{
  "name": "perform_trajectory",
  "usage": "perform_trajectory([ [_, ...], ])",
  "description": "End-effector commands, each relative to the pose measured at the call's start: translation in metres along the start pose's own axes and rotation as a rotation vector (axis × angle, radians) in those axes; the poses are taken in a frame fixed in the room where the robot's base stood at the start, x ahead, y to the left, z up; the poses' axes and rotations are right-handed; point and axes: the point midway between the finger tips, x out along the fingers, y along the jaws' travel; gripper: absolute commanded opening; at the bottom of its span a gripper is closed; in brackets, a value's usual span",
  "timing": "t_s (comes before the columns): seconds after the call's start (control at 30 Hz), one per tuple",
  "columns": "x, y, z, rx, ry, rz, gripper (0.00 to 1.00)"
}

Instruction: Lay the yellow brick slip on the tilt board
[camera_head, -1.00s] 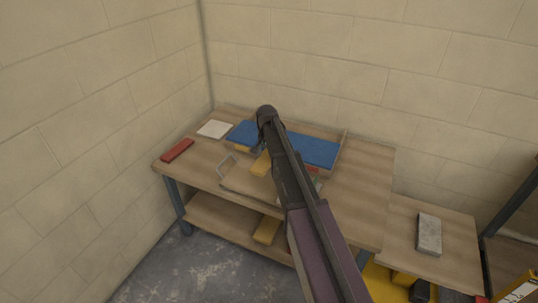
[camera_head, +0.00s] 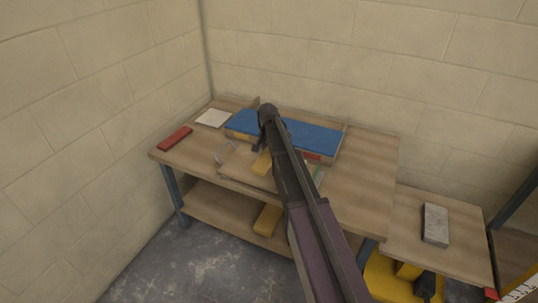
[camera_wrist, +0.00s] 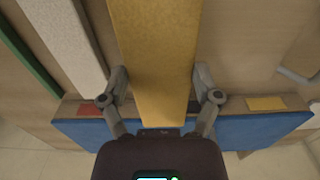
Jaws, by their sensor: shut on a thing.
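The yellow brick slip (camera_wrist: 157,60) is between the two fingers of my gripper (camera_wrist: 160,100), which is shut on it. In the head view the slip (camera_head: 262,163) shows just left of my arm, over the wooden tray; my gripper (camera_head: 262,142) is partly hidden by its own wrist. A blue-topped board (camera_head: 312,137), which looks like the tilt board, lies at the back of the bench. I cannot tell the gap between slip and board.
A wooden tray (camera_head: 234,170) with a wire handle (camera_head: 222,154) stands in front of the board. In the wrist view it holds a pale slip (camera_wrist: 65,40) and a green slip (camera_wrist: 28,60). A red slip (camera_head: 175,138) and white tile (camera_head: 213,118) lie left. The bench's right side is clear.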

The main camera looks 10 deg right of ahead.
Motion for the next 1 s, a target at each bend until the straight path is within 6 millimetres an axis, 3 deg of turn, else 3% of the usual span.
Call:
perform_trajectory([
  [0.1,0.017,0.000,0.000,0.000,0.000,0.000,0.20],
  [0.4,0.039,0.001,-0.001,0.001,0.000,0.000,0.20],
  [1.0,0.044,0.001,-0.001,0.002,0.000,0.000,0.20],
])
